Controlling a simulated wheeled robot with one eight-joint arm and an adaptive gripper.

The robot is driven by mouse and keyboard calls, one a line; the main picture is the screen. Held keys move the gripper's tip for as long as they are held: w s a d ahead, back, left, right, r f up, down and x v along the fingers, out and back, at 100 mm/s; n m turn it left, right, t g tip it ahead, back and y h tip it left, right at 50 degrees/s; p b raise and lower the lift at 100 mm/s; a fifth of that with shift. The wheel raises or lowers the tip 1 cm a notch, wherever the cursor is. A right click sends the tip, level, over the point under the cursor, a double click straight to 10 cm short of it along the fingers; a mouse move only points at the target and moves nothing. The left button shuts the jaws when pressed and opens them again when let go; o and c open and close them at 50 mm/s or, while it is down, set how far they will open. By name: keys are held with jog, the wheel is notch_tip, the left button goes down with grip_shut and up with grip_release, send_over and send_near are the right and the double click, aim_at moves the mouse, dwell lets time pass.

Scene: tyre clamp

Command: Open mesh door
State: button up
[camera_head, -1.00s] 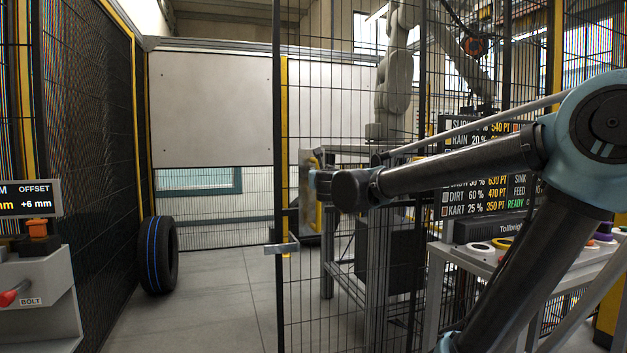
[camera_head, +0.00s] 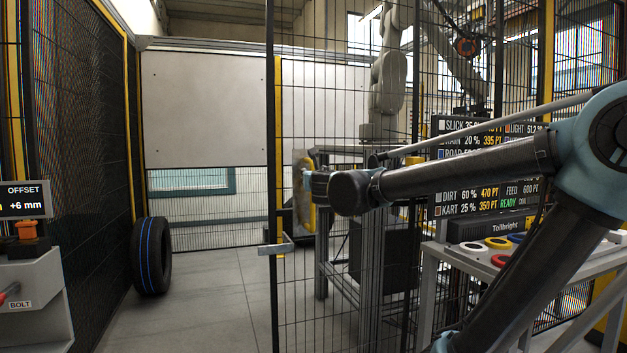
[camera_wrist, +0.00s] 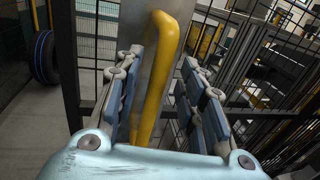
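The mesh door (camera_head: 345,290) is a black-framed wire panel in the middle of the head view. A wide gap lies left of its upright edge, with floor showing through. A small grey bracket (camera_head: 277,248) sits low on that edge. The door's yellow bar handle (camera_wrist: 152,95) on a grey plate (camera_wrist: 139,30) fills the middle of the wrist view. My gripper (camera_wrist: 162,78) has its fingers apart, one on each side of the handle, with visible space beside it. In the head view the gripper is small and partly hidden behind my wrist.
A black tyre with a blue stripe (camera_head: 151,256) stands by the dark mesh wall (camera_head: 85,150) at left. A grey bench (camera_head: 30,310) is at lower left. A display board (camera_head: 470,205) and a table with coloured rings (camera_head: 500,258) are at right. Floor left of the door is clear.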

jog(key=v, duration=0.9)
jog(key=shift+s, duration=0.3)
jog(key=shift+d+f, duration=0.1)
jog(key=shift+d, duration=0.05)
jog(key=s+d+f+m+g+h, duration=0.2)
jog(key=d+f+m+g+h, duration=0.2)
jog(key=d+f+m, duration=0.7)
jog(key=s+d+f+m+g+h, duration=0.2)
jog(key=d+f+m+g+h, duration=0.2)
jog(key=d+f+m, duration=0.75)
jog(key=s+d+f+m+g+y, duration=0.2)
jog(key=s+f+m+g+y, duration=0.2)
jog(key=s+f+m, duration=1.1)
jog(key=s+f+g, duration=0.1)
jog(key=g, duration=0.2)
jog(key=shift+s+d+m, duration=0.2)
jog(key=shift+m, duration=0.15)
jog(key=shift+f, duration=0.15)
